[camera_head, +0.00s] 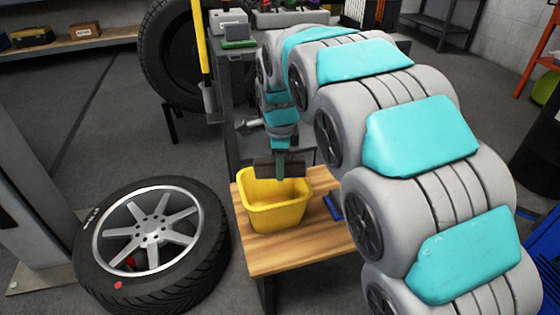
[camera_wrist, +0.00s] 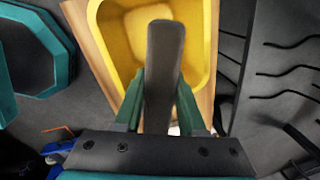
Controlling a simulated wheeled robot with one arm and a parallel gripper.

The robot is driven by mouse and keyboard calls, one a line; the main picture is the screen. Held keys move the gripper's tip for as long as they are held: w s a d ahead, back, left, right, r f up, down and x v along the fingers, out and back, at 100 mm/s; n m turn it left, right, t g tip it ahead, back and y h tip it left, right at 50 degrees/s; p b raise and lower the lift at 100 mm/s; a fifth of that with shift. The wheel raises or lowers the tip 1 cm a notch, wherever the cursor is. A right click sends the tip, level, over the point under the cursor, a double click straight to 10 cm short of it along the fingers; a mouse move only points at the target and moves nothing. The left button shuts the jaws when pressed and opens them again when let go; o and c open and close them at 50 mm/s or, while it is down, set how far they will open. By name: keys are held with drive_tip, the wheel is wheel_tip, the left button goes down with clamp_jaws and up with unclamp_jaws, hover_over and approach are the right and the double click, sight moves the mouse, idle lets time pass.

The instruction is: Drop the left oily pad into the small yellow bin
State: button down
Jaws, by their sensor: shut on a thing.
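The small yellow bin (camera_head: 275,212) stands upright on a wooden bench (camera_head: 275,257) in the head view. It also shows in the wrist view (camera_wrist: 203,22), with its open top facing my camera. My gripper (camera_head: 280,172) is over the bin opening. It is shut on a dark grey pad (camera_wrist: 165,60), which shows in the wrist view between the green fingers (camera_wrist: 160,105), in front of the bin opening. In the head view the dark pad (camera_head: 265,170) shows at the bin's rim height; whether it touches the bin is unclear.
A blue object (camera_head: 333,207) lies on the bench right of the bin, partly hidden by my arm. A wheel with a tyre (camera_head: 150,240) lies on the floor at the left. A grey cart (camera_head: 240,120) with items on top stands behind the bench.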

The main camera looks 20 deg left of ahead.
drive_tip(key=shift+c, duration=2.1)
unclamp_jaws()
drive_tip(key=r, duration=0.5)
drive_tip(key=s+r, duration=0.1)
drive_tip(key=r, duration=0.1)
drive_tip(key=shift+d+r, duration=0.2)
drive_tip(key=shift+r, duration=0.2)
